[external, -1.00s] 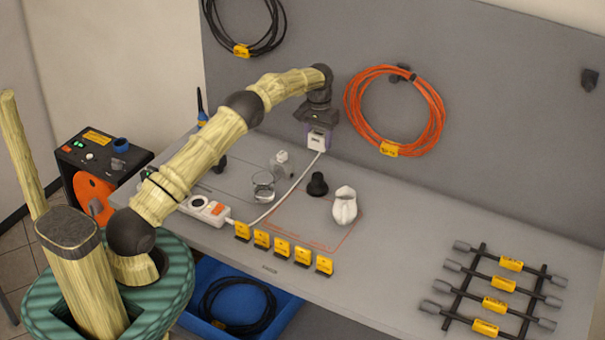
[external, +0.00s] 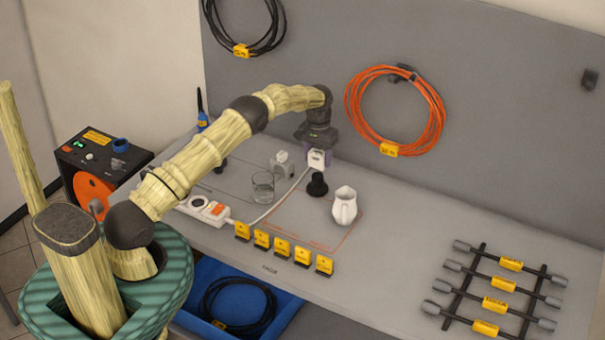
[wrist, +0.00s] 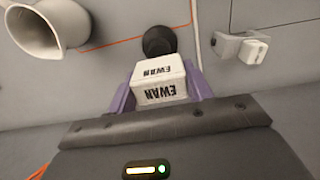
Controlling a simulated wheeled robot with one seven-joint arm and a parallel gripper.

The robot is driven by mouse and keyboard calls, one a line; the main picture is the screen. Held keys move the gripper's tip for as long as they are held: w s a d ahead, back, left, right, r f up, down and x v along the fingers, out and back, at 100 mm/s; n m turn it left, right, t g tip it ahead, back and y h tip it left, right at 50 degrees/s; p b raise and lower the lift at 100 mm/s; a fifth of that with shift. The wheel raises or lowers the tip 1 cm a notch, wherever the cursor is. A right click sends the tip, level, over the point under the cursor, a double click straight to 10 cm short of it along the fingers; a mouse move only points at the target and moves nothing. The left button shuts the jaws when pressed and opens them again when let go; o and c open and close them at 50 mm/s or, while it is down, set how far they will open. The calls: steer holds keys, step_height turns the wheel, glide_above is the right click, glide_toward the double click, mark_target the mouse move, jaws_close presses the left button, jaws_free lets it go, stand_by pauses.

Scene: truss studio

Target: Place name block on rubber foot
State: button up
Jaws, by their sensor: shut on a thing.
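The name block (wrist: 160,82) is white with black "EWAN" lettering on two faces. My gripper (wrist: 158,98) is shut on it, with a purple finger at each side. In the external view the block (external: 316,158) hangs under my gripper (external: 318,153), just above the rubber foot in the picture. The rubber foot (external: 317,186) is black, with a wide base and a narrower top, and stands upright on the bench. In the wrist view the foot (wrist: 158,40) shows just beyond the block, partly hidden by it. I cannot tell whether the two touch.
A white jug (external: 344,207) stands close, right of the foot. A glass (external: 262,187), a white-and-grey fitting (external: 282,166) and a power strip (external: 204,208) with its cable lie left. Several yellow tags (external: 282,248) line the front edge. A cable rack (external: 497,290) lies right; bench between is clear.

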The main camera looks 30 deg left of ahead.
mark_target(318, 165)
steer(key=shift+f+p, duration=0.45)
steer(key=shift+f, duration=1.15)
steer(key=shift+f, duration=0.15)
steer(key=o, duration=1)
steer(key=shift+c, duration=0.2)
step_height(318, 165, up, 12)
steer(key=b, duration=0.3)
steer(key=shift+r+b, duration=0.2)
steer(key=shift+b, duration=0.15)
steer(key=shift+s+a, duration=0.1)
